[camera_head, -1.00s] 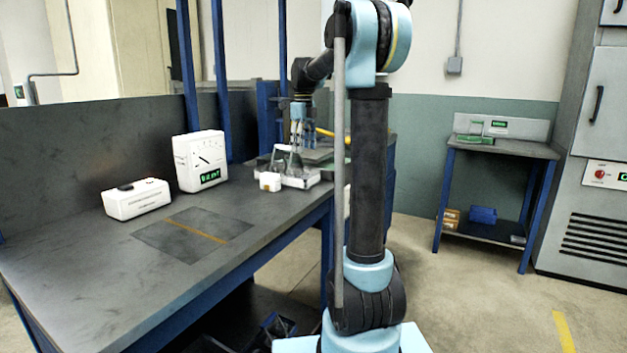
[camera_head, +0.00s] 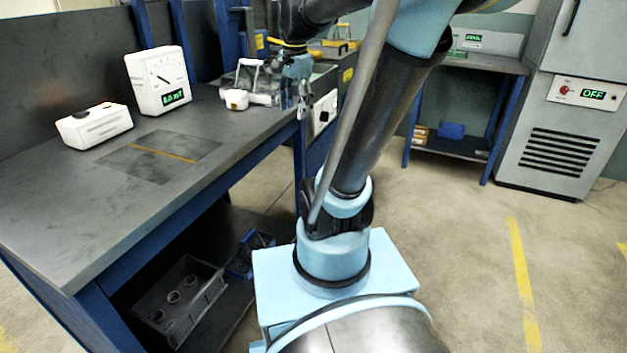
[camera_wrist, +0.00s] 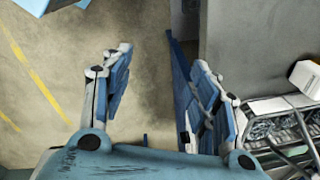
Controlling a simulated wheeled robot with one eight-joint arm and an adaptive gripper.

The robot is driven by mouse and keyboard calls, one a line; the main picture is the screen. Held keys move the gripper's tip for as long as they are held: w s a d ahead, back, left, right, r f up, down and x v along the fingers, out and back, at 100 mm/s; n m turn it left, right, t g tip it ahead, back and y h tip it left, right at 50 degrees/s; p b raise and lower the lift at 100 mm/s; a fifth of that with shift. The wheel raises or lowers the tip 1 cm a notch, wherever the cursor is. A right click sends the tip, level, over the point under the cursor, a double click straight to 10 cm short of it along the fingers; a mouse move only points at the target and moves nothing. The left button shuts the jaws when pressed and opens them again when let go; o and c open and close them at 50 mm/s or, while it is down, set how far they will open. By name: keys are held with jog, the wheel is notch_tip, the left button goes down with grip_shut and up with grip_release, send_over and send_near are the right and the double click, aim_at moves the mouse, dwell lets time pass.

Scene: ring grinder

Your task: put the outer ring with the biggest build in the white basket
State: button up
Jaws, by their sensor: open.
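My gripper (camera_head: 295,108) hangs fingers-down by the bench's front edge, open and empty. In the wrist view its spread fingers (camera_wrist: 162,60) have floor and the bench edge between them. A white-rimmed wire basket (camera_wrist: 262,104) with a handle lies to their right on the bench; in the head view the basket (camera_head: 243,82) is just left of my gripper and partly hidden. A grey crate (camera_head: 208,302) on the low shelf under the bench holds several round, ring-like parts (camera_head: 172,297). Their sizes are hard to compare, and I cannot tell whether they are outer rings.
A white block (camera_head: 236,99) stands at the basket's front. A dial gauge (camera_head: 158,80) and a white box (camera_head: 94,124) stand on the bench (camera_head: 60,210). A dark blue bin (camera_head: 249,254) is beside the crate. The floor (camera_head: 455,220) at right is clear.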

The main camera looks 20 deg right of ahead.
jog(key=s+d+f+n+t, duration=0.1)
jog(key=s+f+n, duration=1)
jog(key=s+f, duration=0.4)
jog(key=shift+s+d+f+n, duration=0.35)
jog(key=shift+f+n, duration=0.05)
jog(key=shift+f, duration=0.35)
